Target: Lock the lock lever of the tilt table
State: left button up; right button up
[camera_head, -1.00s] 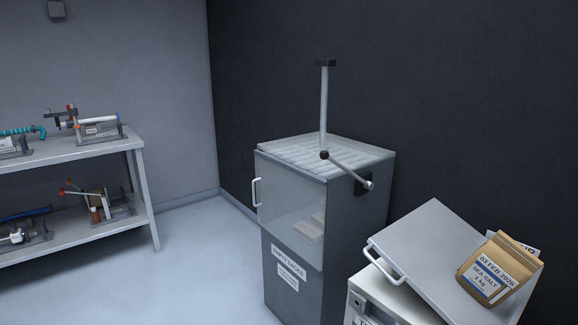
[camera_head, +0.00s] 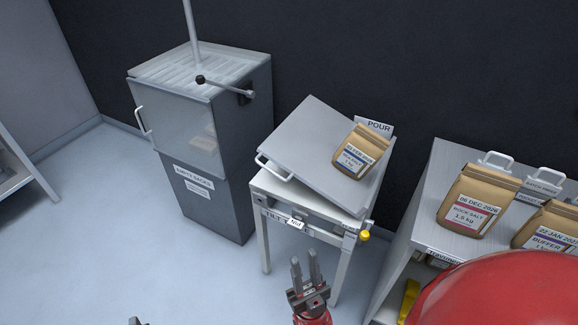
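The tilt table (camera_head: 258,184) stands in the middle with its grey top (camera_head: 300,140) sloping. A white handle (camera_head: 273,168) is on the top's left edge, and a brown paper sack (camera_head: 354,152) lies on the top. A yellow knob (camera_head: 364,236) sticks out at the frame's front right corner; it looks like the end of the lock lever, but its lock position is unclear. My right gripper (camera_head: 304,262) is below and left of the knob, in front of the table, with its fingers apart and empty. Only a tip of my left gripper (camera_head: 135,321) shows at the bottom edge.
A bench (camera_head: 424,228) with several paper sacks stands at the right. My red arm part covers the lower right.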

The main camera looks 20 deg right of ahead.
aim_at(364, 236)
jog(key=l+z, duration=0.2)
jog(key=z, duration=1.05)
